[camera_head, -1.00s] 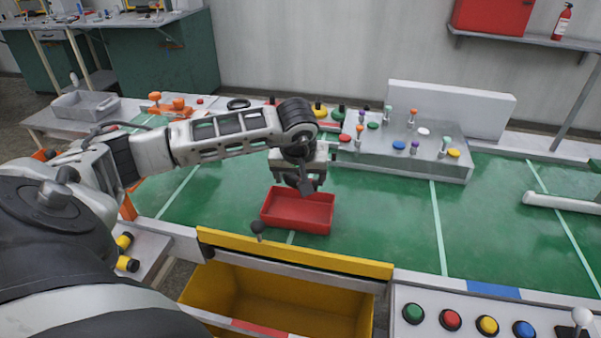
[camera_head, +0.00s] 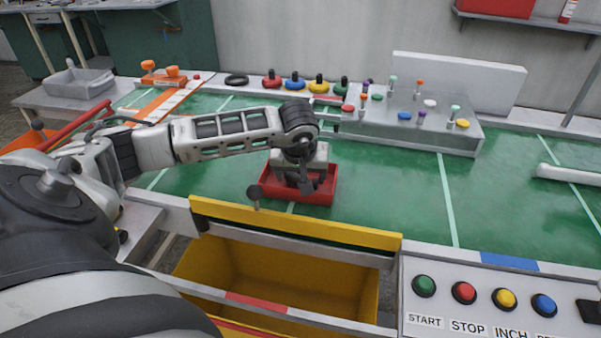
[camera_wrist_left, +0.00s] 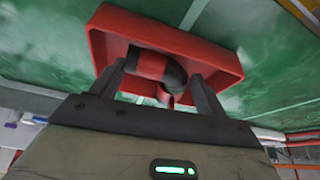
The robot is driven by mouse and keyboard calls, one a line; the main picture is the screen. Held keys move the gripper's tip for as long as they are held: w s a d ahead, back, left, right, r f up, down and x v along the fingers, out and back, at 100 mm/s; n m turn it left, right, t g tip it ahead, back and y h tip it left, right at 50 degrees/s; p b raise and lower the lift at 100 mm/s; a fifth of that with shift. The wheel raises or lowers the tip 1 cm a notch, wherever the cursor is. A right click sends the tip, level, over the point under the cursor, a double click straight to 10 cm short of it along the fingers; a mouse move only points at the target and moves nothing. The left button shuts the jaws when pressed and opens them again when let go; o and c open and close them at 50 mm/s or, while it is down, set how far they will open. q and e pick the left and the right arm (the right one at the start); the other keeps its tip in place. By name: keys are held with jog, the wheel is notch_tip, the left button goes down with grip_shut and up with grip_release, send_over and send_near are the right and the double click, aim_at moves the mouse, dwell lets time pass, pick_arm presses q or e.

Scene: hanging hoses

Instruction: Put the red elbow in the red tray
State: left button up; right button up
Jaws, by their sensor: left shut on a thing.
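The red tray (camera_head: 327,190) lies on the green table in front of me. My left gripper (camera_head: 305,187) points down over its inside, low between its walls. In the left wrist view the gripper (camera_wrist_left: 158,78) is shut on the red elbow (camera_wrist_left: 150,64), a bent piece with red and black parts. The tray (camera_wrist_left: 192,42) shows behind and around the elbow there. I cannot tell whether the elbow touches the tray floor. In the head view the gripper hides the elbow. My right gripper is not in view.
A grey block with coloured knobs (camera_head: 410,125) stands behind and right of the tray. Several coloured round pieces (camera_head: 295,82) line the back. A yellow bin (camera_head: 275,270) is below the table's front edge. Green table right of the tray (camera_head: 395,190) is clear.

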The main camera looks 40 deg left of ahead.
pick_arm(q)
jog(key=shift+f, duration=0.2)
jog(key=o, duration=1.3)
jog(key=w+a+r+p+v, duration=0.1)
jog(key=p+v, duration=0.5)
jog(key=v, duration=1.6)
jog(key=shift+w+a+r, duration=0.2)
jog(key=shift+w, duration=0.25)
